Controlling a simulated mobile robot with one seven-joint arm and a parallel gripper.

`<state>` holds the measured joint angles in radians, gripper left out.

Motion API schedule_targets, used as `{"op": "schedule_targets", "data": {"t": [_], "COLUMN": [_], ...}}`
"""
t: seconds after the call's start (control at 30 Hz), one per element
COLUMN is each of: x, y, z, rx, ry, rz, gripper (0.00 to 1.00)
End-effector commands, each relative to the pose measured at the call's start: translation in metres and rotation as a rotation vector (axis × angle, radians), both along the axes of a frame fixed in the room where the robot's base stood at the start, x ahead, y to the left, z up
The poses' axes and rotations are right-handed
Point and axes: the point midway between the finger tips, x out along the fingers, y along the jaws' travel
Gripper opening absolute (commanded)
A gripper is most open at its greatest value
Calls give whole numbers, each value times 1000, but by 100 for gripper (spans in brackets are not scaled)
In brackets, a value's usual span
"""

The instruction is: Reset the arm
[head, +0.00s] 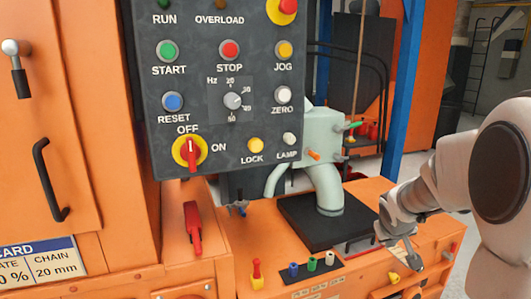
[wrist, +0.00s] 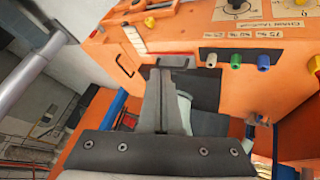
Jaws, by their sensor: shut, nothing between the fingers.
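My gripper (head: 410,258) is at the lower right of the head view, at the end of my grey and white arm. It is above the right part of the orange bench, apart from the control panel. In the wrist view its two grey fingers (wrist: 163,75) are together with nothing between them. They point toward the orange machine, and the space right around the fingertips is partly hidden by the fingers themselves.
The dark control panel (head: 224,105) with buttons and a red OFF/ON switch (head: 190,152) stands at centre left. A pale green pipe (head: 325,188) rises from a black plate on the orange bench (head: 245,235). A red lever (head: 193,225) and several coloured pegs are nearby. A blue post (head: 405,90) stands behind.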

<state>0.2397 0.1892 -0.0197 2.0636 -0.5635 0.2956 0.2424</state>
Motion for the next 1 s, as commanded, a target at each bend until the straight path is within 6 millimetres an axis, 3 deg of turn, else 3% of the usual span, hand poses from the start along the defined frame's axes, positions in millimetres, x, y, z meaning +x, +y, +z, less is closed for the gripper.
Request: {"op": "schedule_targets", "data": {"t": [0.1, 0.4, 0.7, 0.97, 1.0], "x": [-31, -118, -209, -272, -268], "y": [23, 79, 134, 170, 168], "z": [31, 75, 87, 80, 101], "rx": [19, 106, 222, 314, 311], "ry": [-4, 15, 49, 78, 81], "rz": [-14, -24, 26, 93, 89], "gripper": [0, 0, 0, 0, 0]}}
